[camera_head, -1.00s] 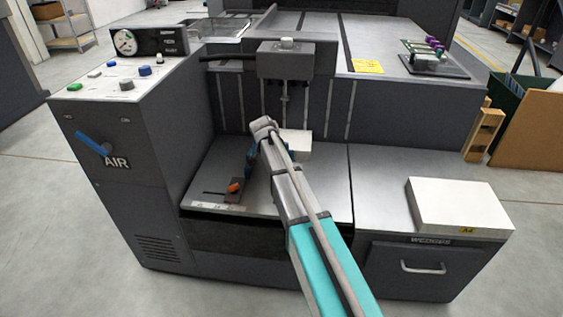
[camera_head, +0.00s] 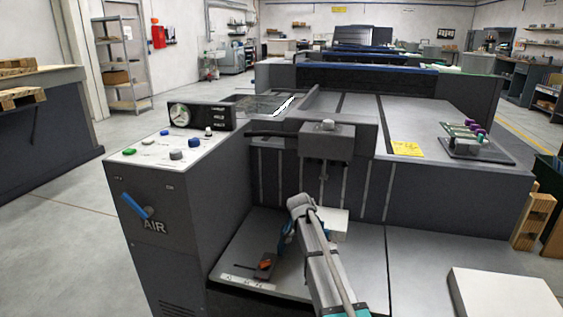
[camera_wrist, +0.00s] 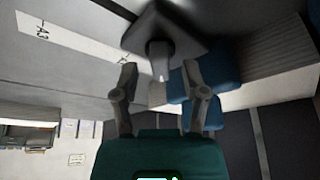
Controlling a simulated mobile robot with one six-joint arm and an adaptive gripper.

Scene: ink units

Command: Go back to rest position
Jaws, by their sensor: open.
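My gripper (camera_head: 284,240) is low over the grey feed table (camera_head: 232,245) of the press, partly hidden by my own arm. In the wrist view my gripper (camera_wrist: 160,78) has its two fingers apart, so it is open. A dark grey part with a pale stem (camera_wrist: 158,60) shows between and beyond the fingers; I cannot tell whether they touch it. A small dark slider with an orange knob (camera_head: 265,263) is on the table, left of my gripper. A white paper block (camera_head: 340,224) stands behind my arm, partly hidden by it.
The control cabinet with a blue AIR lever (camera_head: 137,207) stands on the left. The grey head unit (camera_head: 327,143) overhangs behind my gripper. A white paper stack (camera_head: 503,295) lies at front right. Open floor (camera_head: 60,200) shows on the left.

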